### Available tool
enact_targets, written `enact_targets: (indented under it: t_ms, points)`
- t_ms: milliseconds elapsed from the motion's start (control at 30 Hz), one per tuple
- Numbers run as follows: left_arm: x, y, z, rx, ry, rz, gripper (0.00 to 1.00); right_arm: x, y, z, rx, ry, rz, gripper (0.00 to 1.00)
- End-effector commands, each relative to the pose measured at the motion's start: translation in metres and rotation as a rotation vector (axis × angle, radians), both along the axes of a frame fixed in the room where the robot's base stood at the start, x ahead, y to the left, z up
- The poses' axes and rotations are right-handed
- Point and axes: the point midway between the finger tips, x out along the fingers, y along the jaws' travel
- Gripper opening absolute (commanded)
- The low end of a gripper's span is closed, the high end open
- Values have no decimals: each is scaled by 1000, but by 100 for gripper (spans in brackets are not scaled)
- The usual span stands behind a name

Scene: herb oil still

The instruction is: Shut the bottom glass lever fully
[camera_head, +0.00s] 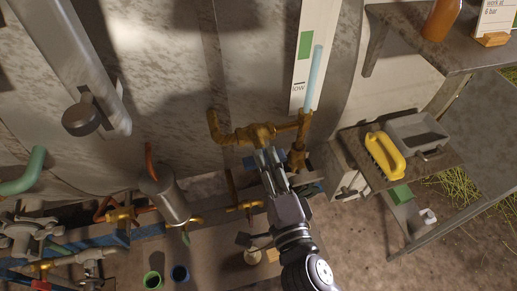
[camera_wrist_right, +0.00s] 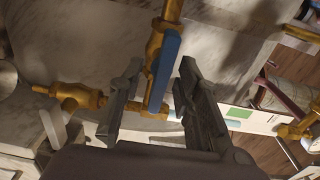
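The sight glass, a pale blue tube (camera_head: 315,78), stands beside a white scale board with a green band and the word "low". Brass pipework (camera_head: 240,135) runs to its lower end. My right gripper (camera_head: 268,158) reaches up to this brass from below. In the right wrist view, a blue lever (camera_wrist_right: 164,72) on a brass valve (camera_wrist_right: 153,48) lies between the two fingers of my right gripper (camera_wrist_right: 158,92). The fingers stand apart, with a gap visible beside the lever; whether one touches it I cannot tell. The head view hides the lever behind the gripper. My left gripper is not in view.
A steel canister (camera_head: 165,198) and smaller brass valves (camera_head: 122,216) stand left of my right arm. A shelf (camera_head: 410,38) with an orange bottle (camera_head: 441,18) is above.

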Motion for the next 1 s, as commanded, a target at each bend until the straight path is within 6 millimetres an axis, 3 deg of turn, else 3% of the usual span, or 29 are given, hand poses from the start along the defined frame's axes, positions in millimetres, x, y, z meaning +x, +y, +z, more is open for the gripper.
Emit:
enact_targets:
  t_ms: [400,867,1000]
  points:
    - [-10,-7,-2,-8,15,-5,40,0,-1,0,-1,0,0,31]
    - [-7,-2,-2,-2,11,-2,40,0,-1,0,-1,0,0,0]
    - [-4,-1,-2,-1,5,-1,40,0,-1,0,-1,0,0,0]
